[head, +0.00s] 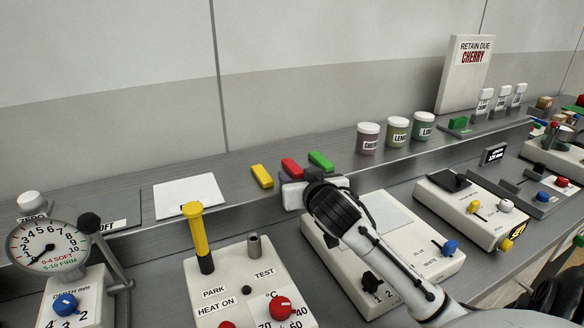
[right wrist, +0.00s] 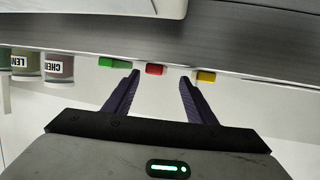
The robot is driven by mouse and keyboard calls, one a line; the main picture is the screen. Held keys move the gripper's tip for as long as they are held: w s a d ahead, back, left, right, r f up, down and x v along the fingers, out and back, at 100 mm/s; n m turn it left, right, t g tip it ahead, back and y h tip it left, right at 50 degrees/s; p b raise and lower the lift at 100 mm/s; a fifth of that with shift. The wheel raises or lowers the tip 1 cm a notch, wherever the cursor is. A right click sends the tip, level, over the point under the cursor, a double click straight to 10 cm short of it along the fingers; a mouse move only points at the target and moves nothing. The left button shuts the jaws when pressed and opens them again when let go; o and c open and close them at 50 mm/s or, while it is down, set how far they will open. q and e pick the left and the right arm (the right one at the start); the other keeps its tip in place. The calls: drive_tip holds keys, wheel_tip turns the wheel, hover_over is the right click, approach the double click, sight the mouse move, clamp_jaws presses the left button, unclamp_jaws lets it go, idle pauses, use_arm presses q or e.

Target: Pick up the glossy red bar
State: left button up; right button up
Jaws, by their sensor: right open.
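The glossy red bar (head: 292,168) lies on the grey back shelf, between a yellow bar (head: 262,176) and a green bar (head: 320,161). My right gripper (head: 298,178) is at the shelf, just in front of the red bar; its fingers are partly hidden by its own body and wrist. In the right wrist view, the right gripper (right wrist: 160,76) is open, and the red bar (right wrist: 154,69) shows between its fingertips, nearer the left one. I cannot tell how far the tips reach along the bar. My left gripper is not in view.
The green bar (right wrist: 113,63) and yellow bar (right wrist: 205,76) lie close outside the fingers. Labelled jars (head: 397,131) stand right of the bars. A white card (head: 188,195) lies left. Control boxes with knobs (head: 250,285) and a round dial (head: 48,248) fill the bench in front.

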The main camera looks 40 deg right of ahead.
sight(294, 166)
drive_tip(key=w+d, duration=0.2)
drive_tip(key=w, duration=0.1)
drive_tip(key=shift+d+f+p, duration=0.15)
drive_tip(key=shift+d+p, duration=0.15)
drive_tip(key=shift+p, duration=0.05)
drive_tip(key=shift+w+d+f, duration=0.15)
drive_tip(key=shift+w+f, duration=0.05)
drive_tip(key=shift+w, duration=0.3)
drive_tip(key=c, duration=1.3)
